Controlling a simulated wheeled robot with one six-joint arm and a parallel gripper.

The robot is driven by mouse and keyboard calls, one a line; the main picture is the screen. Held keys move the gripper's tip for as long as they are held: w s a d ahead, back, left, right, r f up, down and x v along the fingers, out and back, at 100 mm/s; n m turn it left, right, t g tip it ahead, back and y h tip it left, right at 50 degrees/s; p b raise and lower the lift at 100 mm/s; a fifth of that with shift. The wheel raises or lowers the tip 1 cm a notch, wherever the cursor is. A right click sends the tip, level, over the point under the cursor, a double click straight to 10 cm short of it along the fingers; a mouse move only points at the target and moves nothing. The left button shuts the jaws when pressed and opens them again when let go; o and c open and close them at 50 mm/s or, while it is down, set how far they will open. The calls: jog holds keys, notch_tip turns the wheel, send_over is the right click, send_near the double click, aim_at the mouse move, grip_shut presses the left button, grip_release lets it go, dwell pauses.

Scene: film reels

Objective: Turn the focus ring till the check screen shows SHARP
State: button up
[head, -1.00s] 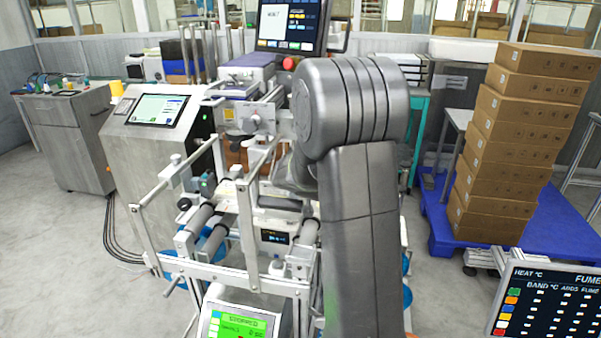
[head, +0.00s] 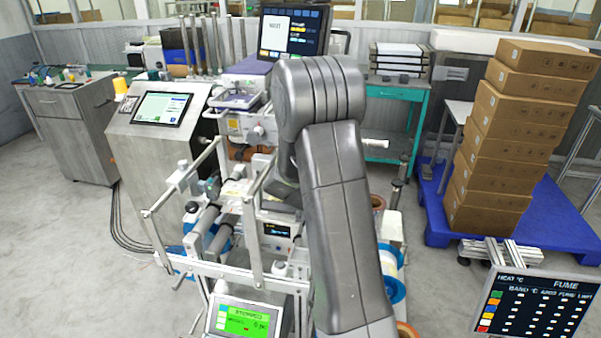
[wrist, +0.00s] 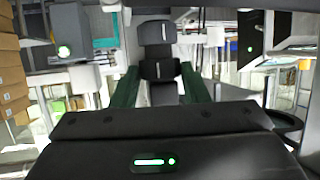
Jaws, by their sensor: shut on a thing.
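In the wrist view my gripper (wrist: 160,88) has its two dark green fingers on either side of a dark round part with a pale mark, which looks like the focus ring (wrist: 160,70). The gripper is shut on it. Another dark segment with a pale mark (wrist: 156,32) lies in line beyond it. In the head view my arm hides the gripper and ring. A dark monitor (head: 292,32) at the top centre has a white panel with small text that I cannot read surely; it may be the check screen.
A tilted console screen (head: 162,108) stands at left and a green display (head: 246,319) at the bottom. A white-railed roller machine (head: 240,270) fills the middle. Stacked cartons (head: 515,140) stand on a blue pallet (head: 545,225) at right. Grey floor is open at far left.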

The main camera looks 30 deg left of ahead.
jog(key=shift+a+r, duration=0.1)
jog(key=shift+r, duration=0.05)
jog(key=o, duration=1)
jog(key=b+v, duration=0.1)
jog(key=v, duration=1.2)
jog(key=shift+s+d+r, duration=0.1)
jog(key=shift+s+d, duration=0.1)
jog(key=shift+s, duration=0.15)
jog(key=shift+c, duration=0.2)
